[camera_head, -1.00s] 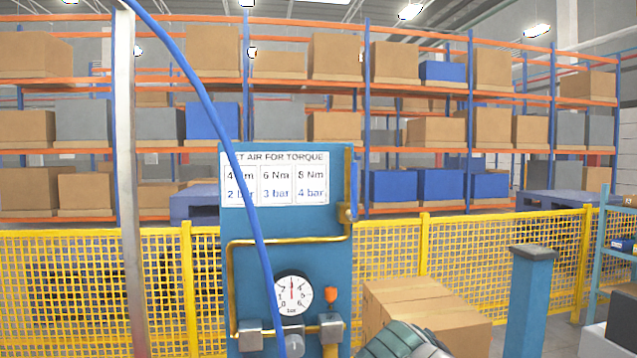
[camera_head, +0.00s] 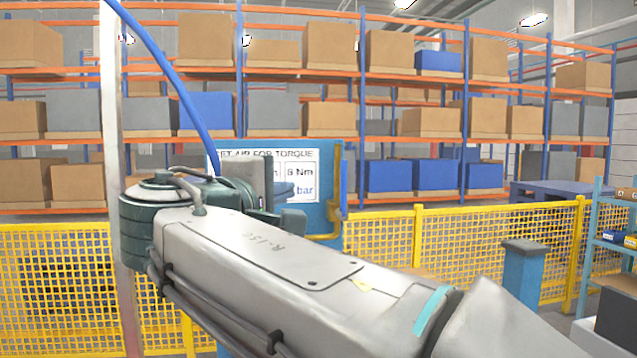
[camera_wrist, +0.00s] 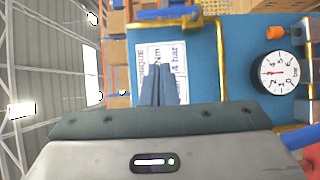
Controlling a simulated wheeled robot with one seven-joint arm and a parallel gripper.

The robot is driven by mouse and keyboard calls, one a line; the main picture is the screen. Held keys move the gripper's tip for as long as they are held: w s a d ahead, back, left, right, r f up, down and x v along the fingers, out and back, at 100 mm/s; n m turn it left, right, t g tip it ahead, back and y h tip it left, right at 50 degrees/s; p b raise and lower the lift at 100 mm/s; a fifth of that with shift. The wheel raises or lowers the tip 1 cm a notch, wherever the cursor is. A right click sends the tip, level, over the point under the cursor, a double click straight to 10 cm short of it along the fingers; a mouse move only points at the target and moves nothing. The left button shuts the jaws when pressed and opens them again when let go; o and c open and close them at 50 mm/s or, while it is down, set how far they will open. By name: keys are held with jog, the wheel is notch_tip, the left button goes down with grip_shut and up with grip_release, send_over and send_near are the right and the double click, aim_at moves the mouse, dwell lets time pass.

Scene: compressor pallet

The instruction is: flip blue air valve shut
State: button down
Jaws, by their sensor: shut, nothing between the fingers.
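The blue air valve lever (camera_head: 344,182) is at the upper right edge of the blue panel (camera_head: 325,222). It lies along the yellow pipe, upright in the head view. In the wrist view, where the panel appears turned sideways, the blue lever (camera_wrist: 160,14) runs left from its brass body (camera_wrist: 192,18) at the top. My gripper (camera_head: 288,190) is in front of the panel's label, left of the lever and apart from it. Its fingers (camera_wrist: 158,72) are together and empty over the label. My arm hides the lower panel in the head view.
A pressure gauge (camera_wrist: 283,73) and an orange knob (camera_wrist: 277,32) are on the panel. A blue hose (camera_head: 180,85) hangs beside a metal post (camera_head: 113,120). A yellow mesh fence (camera_head: 470,235) and a blue post (camera_head: 522,285) stand around. Storage racks are behind.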

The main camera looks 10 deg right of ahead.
aim_at(342, 188)
jog(key=shift+a, duration=0.15)
jog(key=s+d+p+x, duration=0.1)
jog(key=p+x, duration=0.3)
jog(key=x, duration=0.9)
jog(key=shift+s+d, duration=0.35)
jog(key=shift+d, duration=0.35)
